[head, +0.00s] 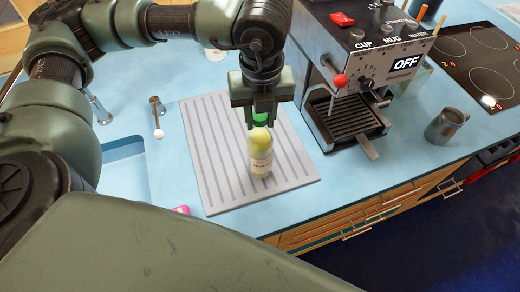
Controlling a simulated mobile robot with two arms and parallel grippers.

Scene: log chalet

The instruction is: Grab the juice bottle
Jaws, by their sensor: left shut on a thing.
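The juice bottle (261,158) is pale yellow with a green cap and a small light label. It is upright over the grey ribbed drain mat (212,178) on the blue counter. I cannot tell whether its base touches the mat. My left gripper (261,118) comes down from above and is shut on the bottle at its green cap. The gripper hides part of the bottle's top. My right gripper is not in the view.
A coffee machine (345,75) reading OFF stands right of the mat. A metal mug (444,126) and a black cooktop (475,60) are further right. A sink (124,158) and tap (157,112) are at the left. A pink item (181,210) lies by the mat's near left corner.

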